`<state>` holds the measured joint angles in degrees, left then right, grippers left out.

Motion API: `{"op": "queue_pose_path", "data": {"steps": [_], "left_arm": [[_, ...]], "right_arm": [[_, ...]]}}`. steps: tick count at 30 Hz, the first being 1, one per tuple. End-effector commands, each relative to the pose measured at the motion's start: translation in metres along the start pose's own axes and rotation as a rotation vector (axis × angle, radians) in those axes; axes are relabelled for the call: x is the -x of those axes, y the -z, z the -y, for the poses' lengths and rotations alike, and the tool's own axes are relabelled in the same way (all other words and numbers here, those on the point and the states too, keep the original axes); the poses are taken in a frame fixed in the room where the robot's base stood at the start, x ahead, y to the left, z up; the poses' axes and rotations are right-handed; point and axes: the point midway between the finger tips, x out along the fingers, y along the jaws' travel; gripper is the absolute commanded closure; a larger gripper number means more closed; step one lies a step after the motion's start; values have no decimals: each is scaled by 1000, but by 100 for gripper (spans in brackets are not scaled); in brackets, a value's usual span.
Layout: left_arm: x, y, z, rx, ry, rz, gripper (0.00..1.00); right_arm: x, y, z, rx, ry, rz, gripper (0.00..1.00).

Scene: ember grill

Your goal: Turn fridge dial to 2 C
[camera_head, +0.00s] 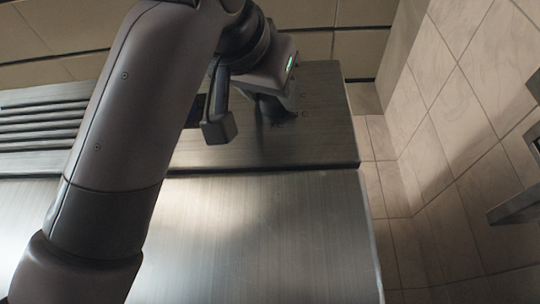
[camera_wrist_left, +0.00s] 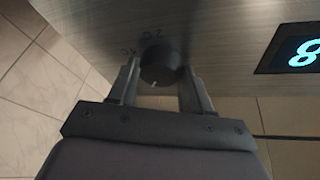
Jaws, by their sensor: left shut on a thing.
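The fridge dial (camera_wrist_left: 160,66) is a dark round knob with a small white pointer mark, in the upper middle of the left wrist view. My left gripper (camera_wrist_left: 158,80) has one finger on each side of it and is shut on it. Faint markings show on the panel beside the dial. A lit display (camera_wrist_left: 303,55) on the same panel shows a cyan digit that looks like an 8, cut by the picture edge. In the head view my left gripper (camera_head: 272,108) reaches the metal fridge panel (camera_head: 330,110); the dial is hidden there.
The vent slats (camera_head: 40,125) lie left of my arm. A brushed metal surface (camera_head: 270,230) fills the lower middle. A tiled wall (camera_head: 465,120) stands at the right, with a dark metal piece (camera_head: 515,207) at the right edge.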

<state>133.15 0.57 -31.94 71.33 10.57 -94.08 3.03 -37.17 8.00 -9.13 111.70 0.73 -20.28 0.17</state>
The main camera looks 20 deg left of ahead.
Motion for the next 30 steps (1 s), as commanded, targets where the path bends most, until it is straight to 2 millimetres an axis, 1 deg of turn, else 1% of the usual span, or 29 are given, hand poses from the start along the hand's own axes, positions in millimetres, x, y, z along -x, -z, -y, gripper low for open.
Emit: {"op": "queue_pose_path", "data": {"steps": [1,2,3,11,13,17,21,24,27,30], "left_arm": [[0,0,-1,0,-2,1,41],[0,0,-1,0,-2,1,32],[0,0,-1,0,-1,1,26],[1,0,0,1,0,0,26],[4,0,-1,1,0,-1,26],[22,-2,-2,2,-1,-4,26],[46,-2,-2,1,-1,-3,26],[60,-1,-2,1,-1,-3,26],[68,-1,-1,1,-1,-1,26],[72,0,-1,1,-1,0,26]], "right_arm": [[0,0,0,0,0,0,100],[0,0,0,0,0,0,100],[0,0,0,0,0,0,100],[0,0,0,0,0,0,100],[-2,-2,0,0,0,0,100],[-7,-10,0,0,0,0,100],[-13,-18,0,0,0,0,100],[-16,-21,0,0,0,0,100],[-17,-23,0,0,0,1,100],[-17,-24,0,0,0,1,100]]}}
